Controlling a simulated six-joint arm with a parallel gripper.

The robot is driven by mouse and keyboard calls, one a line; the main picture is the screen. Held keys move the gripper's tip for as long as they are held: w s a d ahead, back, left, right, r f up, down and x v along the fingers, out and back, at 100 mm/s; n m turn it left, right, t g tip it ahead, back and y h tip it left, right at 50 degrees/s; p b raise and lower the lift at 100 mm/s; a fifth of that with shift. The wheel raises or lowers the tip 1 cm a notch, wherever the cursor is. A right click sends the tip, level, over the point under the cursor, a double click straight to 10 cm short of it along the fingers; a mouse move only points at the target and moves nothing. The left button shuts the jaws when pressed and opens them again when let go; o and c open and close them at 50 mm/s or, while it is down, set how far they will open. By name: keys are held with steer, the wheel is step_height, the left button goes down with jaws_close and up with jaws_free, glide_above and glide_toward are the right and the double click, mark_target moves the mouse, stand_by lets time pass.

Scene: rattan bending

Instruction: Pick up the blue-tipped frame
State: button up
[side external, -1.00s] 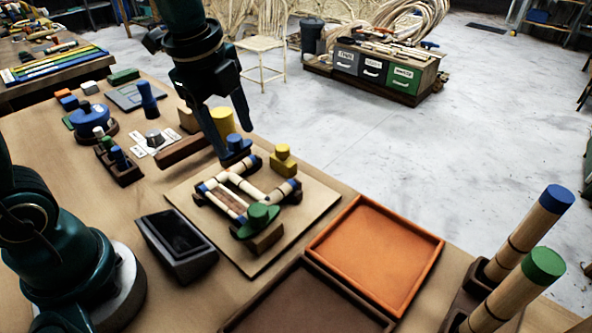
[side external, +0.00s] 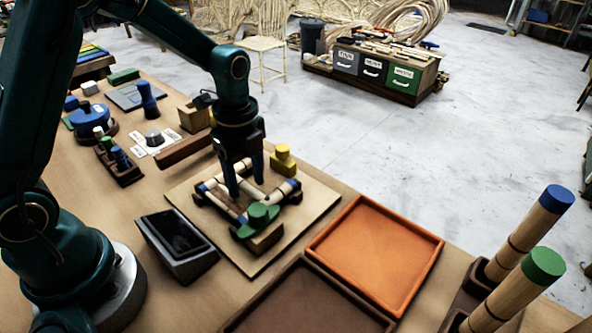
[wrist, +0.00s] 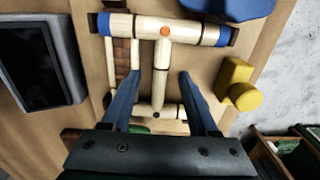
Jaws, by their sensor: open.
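The blue-tipped frame (side external: 283,191) is made of pale rattan pieces with blue ends and lies on a square wooden board (side external: 325,197). In the wrist view, the frame (wrist: 193,32) shows a crossbar with blue ends, an orange dot and a middle bar. My gripper (side external: 246,187) is low over the frame, pointing down. In the wrist view, the open fingers of my gripper (wrist: 157,78) straddle the middle bar, with nothing visibly gripped. The fingertips' exact height beside the bar is unclear.
A green clamp (side external: 258,214) and a yellow clamp (side external: 283,158) stand beside the frame. A blue clamp (wrist: 230,7) shows in the wrist view. An empty orange tray (side external: 375,252) and brown tray (side external: 305,302) lie in front.

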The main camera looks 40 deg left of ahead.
mark_target(246, 183)
jaws_close()
steer(key=s+a+r+n, duration=0.1)
steer(key=s+r+n, duration=0.1)
steer(key=r+n, duration=0.5)
steer(key=s+a+r+n, duration=0.1)
steer(key=s+r+n, duration=0.1)
steer(key=r+n, duration=0.5)
steer(key=n, duration=0.4)
steer(key=shift+r, duration=0.4)
